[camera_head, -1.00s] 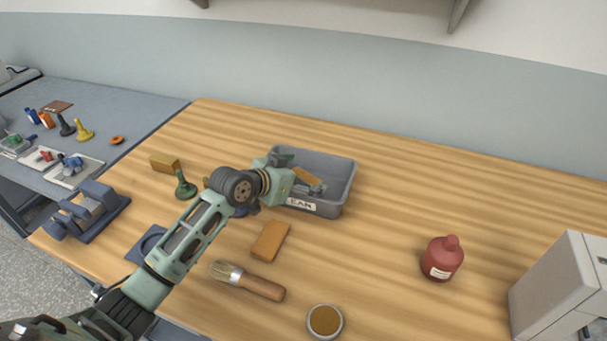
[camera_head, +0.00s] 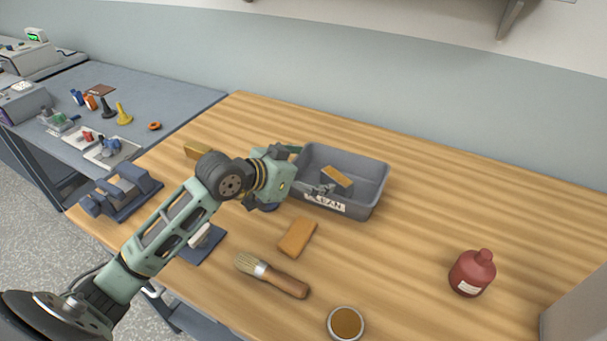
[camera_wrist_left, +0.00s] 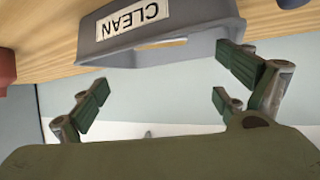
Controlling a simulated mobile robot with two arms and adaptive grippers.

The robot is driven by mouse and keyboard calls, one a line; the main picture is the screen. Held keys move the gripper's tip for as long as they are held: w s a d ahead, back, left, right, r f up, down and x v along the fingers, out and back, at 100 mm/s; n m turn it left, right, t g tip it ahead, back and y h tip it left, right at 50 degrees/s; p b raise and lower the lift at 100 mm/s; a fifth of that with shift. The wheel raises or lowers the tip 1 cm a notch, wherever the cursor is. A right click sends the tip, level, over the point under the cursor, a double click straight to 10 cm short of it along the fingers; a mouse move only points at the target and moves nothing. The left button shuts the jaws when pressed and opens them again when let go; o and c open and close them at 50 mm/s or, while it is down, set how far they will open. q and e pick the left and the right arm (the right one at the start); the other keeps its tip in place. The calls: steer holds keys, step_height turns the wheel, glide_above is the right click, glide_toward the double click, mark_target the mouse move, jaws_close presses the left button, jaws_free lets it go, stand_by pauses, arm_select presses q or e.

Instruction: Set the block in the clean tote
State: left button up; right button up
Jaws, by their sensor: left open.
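The clean tote (camera_head: 374,193) is a grey open bin with a "CLEAN" label, on the wooden table. An orange-brown block (camera_head: 337,176) lies inside it. A similar block (camera_head: 297,237) lies on the table in front of the tote. My left gripper (camera_head: 308,168) is at the tote's left side. In the left wrist view its fingers (camera_wrist_left: 160,95) are spread with nothing between them, and the tote's labelled wall (camera_wrist_left: 185,30) shows upside down. I cannot tell whether a small grey shape inside the tote is a finger.
A brush (camera_head: 272,276), a round tin (camera_head: 346,323) and a red bottle (camera_head: 472,272) stand or lie nearer the front. A blue-grey fixture (camera_head: 122,192) is at the left edge. A grey side table (camera_head: 185,105) holds small parts. Table right of the tote is clear.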

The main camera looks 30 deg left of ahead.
arm_select(q)
steer(key=shift+v, duration=1.2)
